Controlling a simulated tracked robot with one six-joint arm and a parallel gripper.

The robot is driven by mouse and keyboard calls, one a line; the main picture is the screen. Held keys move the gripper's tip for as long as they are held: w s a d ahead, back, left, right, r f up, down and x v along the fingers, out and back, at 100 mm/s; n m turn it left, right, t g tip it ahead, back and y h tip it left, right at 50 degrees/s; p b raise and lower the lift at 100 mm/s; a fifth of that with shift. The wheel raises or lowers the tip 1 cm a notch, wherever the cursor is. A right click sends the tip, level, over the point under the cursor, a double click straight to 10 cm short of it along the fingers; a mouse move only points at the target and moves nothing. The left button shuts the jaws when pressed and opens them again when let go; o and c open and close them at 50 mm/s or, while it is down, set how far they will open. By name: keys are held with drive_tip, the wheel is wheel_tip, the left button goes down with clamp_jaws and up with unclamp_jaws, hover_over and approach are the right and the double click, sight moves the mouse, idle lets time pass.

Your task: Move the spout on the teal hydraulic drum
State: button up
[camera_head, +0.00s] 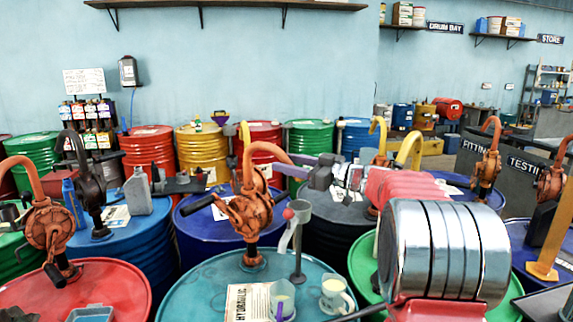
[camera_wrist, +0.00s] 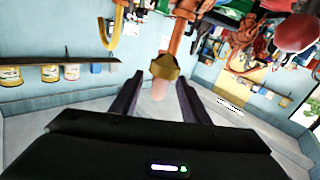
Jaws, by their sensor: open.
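The teal drum (camera_head: 200,290) stands at front centre in the head view, with a label reading HYDRAULIC (camera_head: 248,302). An orange hand-crank pump (camera_head: 252,212) stands upright on it. My gripper (camera_wrist: 158,92) is open, with one dark finger on each side of the spout's end. I cannot tell whether either finger touches it.
Other drums with pumps crowd around, including a red one (camera_head: 90,283) and a blue one (camera_head: 135,245). Free room is above the drums.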

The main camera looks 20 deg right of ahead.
drive_tip(key=shift+w+a, duration=0.15)
drive_tip(key=shift+w, duration=0.05)
drive_tip(key=shift+c, duration=0.5)
clamp_jaws()
